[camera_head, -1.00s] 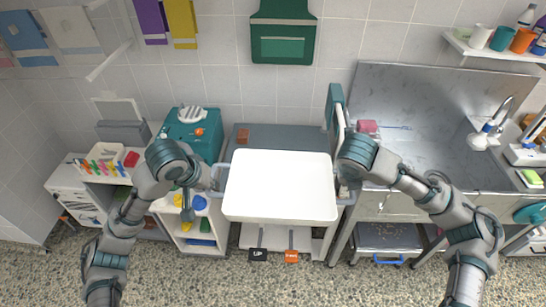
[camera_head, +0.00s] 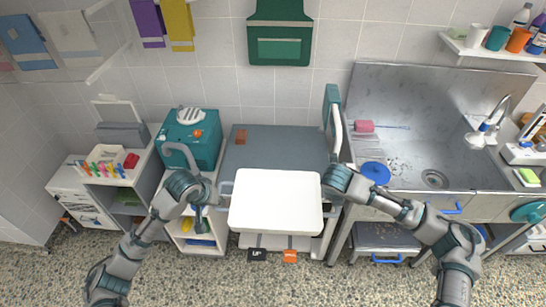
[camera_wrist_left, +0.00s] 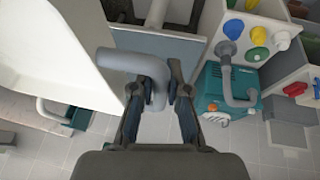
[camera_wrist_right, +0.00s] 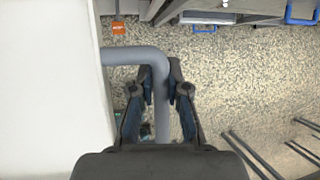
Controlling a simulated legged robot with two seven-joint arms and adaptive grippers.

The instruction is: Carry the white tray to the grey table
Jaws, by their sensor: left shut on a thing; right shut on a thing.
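The white tray (camera_head: 275,202) is empty and has a grey bar handle on each side. In the head view it is in front of the grey table (camera_head: 272,152), covering its front part. My left gripper (camera_head: 222,190) is shut on the tray's left handle, seen close in the left wrist view (camera_wrist_left: 150,70). My right gripper (camera_head: 326,190) is shut on the right handle, seen close in the right wrist view (camera_wrist_right: 158,75). The tray looks about level. Whether it touches the table is hidden.
A small brown block (camera_head: 241,136) sits at the table's back left. A teal machine (camera_head: 190,138) stands left of the table. The steel sink unit (camera_head: 400,140) stands right, with a blue round thing (camera_head: 376,172) on it. Pedals (camera_head: 290,256) are below the tray.

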